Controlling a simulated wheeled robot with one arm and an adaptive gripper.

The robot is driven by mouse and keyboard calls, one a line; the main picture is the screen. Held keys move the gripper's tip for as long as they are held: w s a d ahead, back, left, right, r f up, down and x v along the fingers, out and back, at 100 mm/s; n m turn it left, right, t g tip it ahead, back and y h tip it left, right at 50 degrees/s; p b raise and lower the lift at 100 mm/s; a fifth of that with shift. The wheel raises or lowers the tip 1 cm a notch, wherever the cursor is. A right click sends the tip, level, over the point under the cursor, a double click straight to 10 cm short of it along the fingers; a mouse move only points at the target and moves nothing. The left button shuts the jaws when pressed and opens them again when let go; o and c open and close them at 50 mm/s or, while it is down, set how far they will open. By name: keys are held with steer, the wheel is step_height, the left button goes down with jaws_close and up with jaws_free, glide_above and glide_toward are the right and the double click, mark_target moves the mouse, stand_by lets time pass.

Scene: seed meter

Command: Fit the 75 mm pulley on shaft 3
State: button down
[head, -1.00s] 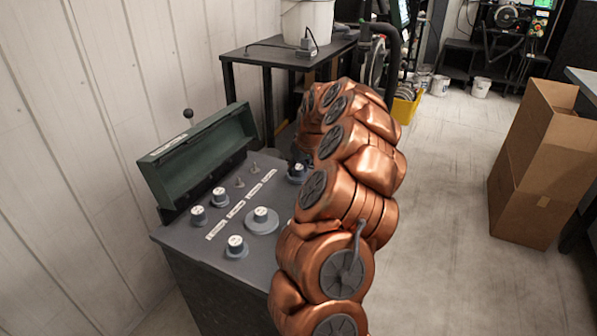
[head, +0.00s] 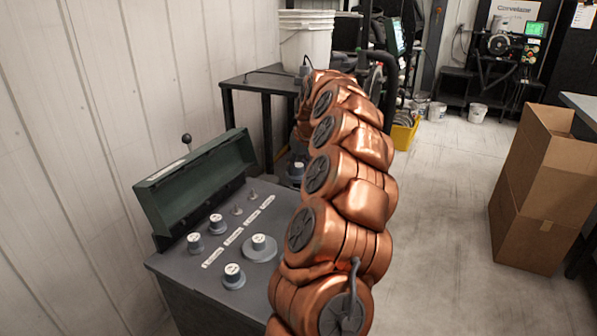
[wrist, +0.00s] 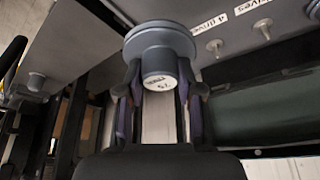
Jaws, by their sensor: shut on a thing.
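In the wrist view my gripper (wrist: 160,88) is shut on a grey pulley (wrist: 158,38), with a finger on each side of its hub. The hub's white cap seems to read 75 mm, upside down. Two bare shafts stand on the grey panel (head: 190,268). The nearer one, apparently shaft 3 (head: 237,210), also shows in the wrist view (wrist: 263,27). The far one, apparently shaft 4 (head: 252,195), is beside a label starting with 4 (wrist: 208,25).
Two pulleys (head: 195,242) (head: 217,224) stand in the shaft row. A wide pulley (head: 258,250) and a smaller one (head: 232,277) sit at the front. A green open cover (head: 195,185) rises behind the shafts. A black table (head: 250,84) and cardboard box (head: 545,190) stand beyond.

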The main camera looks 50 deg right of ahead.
mark_target(298, 165)
steer(key=shift+r+p, duration=0.7)
steer(key=shift+r, duration=1.25)
